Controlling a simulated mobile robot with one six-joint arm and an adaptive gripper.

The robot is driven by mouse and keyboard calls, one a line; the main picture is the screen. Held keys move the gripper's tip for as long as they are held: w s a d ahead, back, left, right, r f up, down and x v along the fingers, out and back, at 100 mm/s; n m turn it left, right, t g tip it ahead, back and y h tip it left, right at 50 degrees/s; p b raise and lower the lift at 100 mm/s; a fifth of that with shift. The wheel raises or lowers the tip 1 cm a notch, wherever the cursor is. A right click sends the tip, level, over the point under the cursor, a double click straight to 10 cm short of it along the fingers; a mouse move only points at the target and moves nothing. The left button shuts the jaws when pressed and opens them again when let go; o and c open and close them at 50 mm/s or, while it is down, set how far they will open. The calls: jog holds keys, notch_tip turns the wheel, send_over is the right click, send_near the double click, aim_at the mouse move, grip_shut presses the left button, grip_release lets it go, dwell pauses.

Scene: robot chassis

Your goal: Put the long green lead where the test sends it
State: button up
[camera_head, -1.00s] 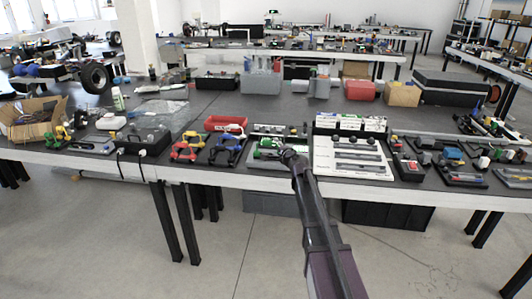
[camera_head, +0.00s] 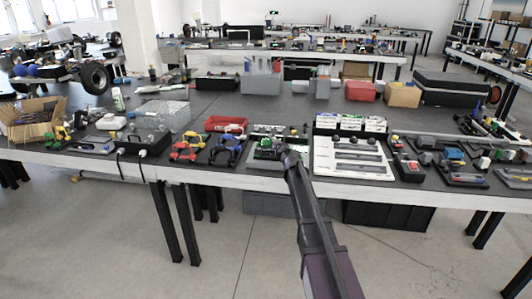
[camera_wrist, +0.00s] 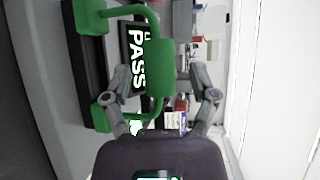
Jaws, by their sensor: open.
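The green lead (camera_wrist: 160,68) has a thick middle grip and thin bent arms ending in blocks, close before the wrist camera. In the head view, green parts (camera_head: 266,142) show beside my gripper (camera_head: 280,151), partly hidden by it. The wrist view shows my gripper (camera_wrist: 160,50) open, with one finger on each side of the thick grip; I cannot tell whether they touch it. A dark screen (camera_wrist: 135,58) behind the lead reads "PASS", with more text partly covered.
A white board with grey slots (camera_head: 321,170) lies right of my gripper. Red-yellow (camera_head: 186,150) and blue (camera_head: 228,143) handled pieces lie to the left, with a red bin (camera_head: 225,123) behind. Several small devices crowd the right. The dark tabletop (camera_head: 215,98) is clearer further back.

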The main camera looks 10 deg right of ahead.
dwell(0.5)
grip_shut()
